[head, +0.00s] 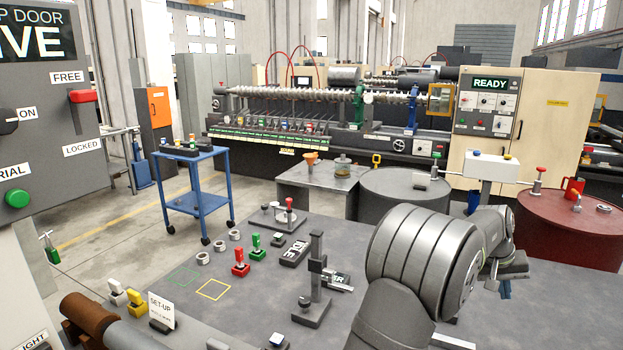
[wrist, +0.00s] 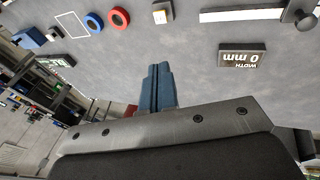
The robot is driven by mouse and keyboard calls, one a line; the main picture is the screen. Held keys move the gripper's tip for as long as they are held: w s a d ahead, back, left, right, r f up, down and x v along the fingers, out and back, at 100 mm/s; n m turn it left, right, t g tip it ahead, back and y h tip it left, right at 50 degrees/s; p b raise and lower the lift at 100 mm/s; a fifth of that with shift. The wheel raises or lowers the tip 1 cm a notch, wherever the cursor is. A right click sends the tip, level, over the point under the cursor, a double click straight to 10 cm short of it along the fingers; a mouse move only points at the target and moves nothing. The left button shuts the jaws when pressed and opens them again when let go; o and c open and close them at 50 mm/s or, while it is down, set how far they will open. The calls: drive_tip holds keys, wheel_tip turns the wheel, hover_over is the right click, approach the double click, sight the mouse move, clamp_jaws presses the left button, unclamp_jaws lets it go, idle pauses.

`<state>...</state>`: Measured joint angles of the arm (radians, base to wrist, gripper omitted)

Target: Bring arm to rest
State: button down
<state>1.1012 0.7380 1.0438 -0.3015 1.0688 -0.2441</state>
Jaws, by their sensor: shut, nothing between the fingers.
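My gripper (head: 505,289) shows in the head view at the right end of my grey arm, above the right side of the grey bench (head: 235,325). In the wrist view, the blue fingers of my gripper (wrist: 160,82) are together and empty. They point over bare grey bench top, apart from the small items. My arm's large ribbed joint hides part of the bench in the head view.
A gauge stand (head: 317,285), a green-handled stamp (head: 256,246) and a red-handled stamp (head: 240,263) stand on the bench. A grey barrel (head: 400,190) and a red barrel (head: 560,222) stand behind. The wrist view shows a "0 mm" display (wrist: 242,57) and a red ring (wrist: 119,18).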

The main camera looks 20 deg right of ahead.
drive_tip(key=shift+v, duration=3)
